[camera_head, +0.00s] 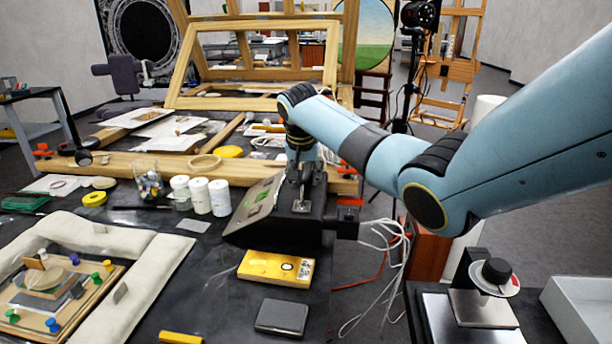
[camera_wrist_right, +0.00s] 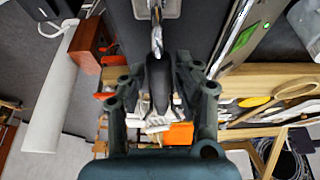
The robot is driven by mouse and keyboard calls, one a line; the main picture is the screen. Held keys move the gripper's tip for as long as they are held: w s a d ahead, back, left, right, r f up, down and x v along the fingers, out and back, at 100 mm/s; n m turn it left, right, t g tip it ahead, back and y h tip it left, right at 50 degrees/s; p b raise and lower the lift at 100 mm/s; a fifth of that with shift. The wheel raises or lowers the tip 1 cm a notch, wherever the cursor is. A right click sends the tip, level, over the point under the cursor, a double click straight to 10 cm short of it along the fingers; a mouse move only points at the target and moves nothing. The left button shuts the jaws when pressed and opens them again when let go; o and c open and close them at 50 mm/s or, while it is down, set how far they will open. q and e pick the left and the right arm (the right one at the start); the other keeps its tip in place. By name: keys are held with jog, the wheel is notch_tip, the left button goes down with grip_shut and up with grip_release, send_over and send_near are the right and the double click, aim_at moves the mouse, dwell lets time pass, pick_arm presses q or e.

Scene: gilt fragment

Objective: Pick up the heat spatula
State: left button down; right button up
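The heat spatula (camera_wrist_right: 158,88) shows in the right wrist view as a dark handle with a silvery metal part beyond it, pointing toward a metal bracket. My right gripper (camera_wrist_right: 160,72) has its two dark fingers on either side of this handle, close to it; I cannot tell whether they touch it. In the head view my right gripper (camera_head: 301,158) points down just above the metal bracket on the black control box (camera_head: 265,236). The spatula is mostly hidden there by the gripper. My left gripper is not in view.
A yellow box (camera_head: 276,268) and a grey case (camera_head: 282,317) lie in front of the control box. White jars (camera_head: 220,197) stand left of it. A wooden frame bar (camera_head: 120,165) crosses behind. White cables (camera_head: 385,245) hang at the right edge.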

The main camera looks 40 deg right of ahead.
grip_shut()
jog(key=shift+r, duration=0.15)
